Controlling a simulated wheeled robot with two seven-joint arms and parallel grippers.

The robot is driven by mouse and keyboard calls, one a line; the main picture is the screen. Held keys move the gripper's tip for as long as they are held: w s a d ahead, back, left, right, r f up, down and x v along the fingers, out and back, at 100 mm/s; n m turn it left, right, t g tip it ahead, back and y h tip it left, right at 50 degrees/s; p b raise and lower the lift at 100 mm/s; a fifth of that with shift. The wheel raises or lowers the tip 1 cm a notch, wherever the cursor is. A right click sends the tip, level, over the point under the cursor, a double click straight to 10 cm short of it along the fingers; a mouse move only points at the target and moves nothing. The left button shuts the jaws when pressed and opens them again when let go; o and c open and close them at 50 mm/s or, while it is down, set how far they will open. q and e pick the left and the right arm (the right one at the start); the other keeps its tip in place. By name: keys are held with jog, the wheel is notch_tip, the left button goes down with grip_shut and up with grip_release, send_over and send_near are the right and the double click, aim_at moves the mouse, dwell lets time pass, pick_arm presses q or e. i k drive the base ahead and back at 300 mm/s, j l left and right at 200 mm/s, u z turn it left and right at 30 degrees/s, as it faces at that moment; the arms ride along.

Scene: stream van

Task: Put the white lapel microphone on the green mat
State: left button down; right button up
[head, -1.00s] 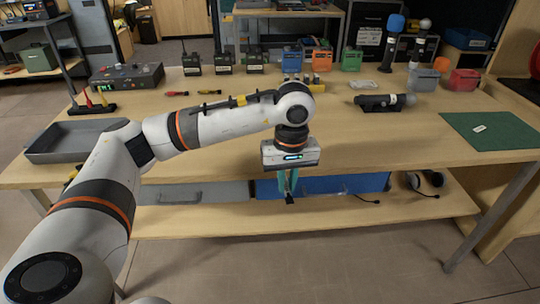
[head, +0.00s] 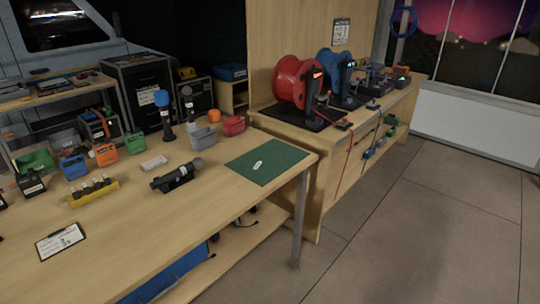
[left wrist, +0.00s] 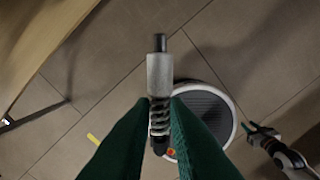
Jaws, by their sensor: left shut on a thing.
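The green mat (head: 285,172) lies at the right end of the wooden table in the head view. A small white flat thing (head: 257,165) lies on it; it is too small to identify. In the left wrist view my left gripper (left wrist: 160,112) is shut on a pale grey cylinder (left wrist: 159,74) with a black tip and a dark ribbed neck. It is held over the floor, clear of the table. I cannot tell whether it is the white lapel microphone. My left gripper is outside the head view. Part of my right arm (left wrist: 290,157) seems to show, its fingers unclear.
A black microphone-like device (head: 177,176) lies left of the mat. A grey bin (head: 203,138) and a red bin (head: 234,126) stand behind it. A clipboard (head: 60,241) lies at the front left. Cable reels (head: 295,80) stand on the right-hand bench. The right floor is clear.

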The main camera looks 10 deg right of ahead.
aim_at(278, 154)
jog(key=i+l+z, duration=0.25)
jog(key=i+l, duration=1.15)
jog(key=l, duration=0.15)
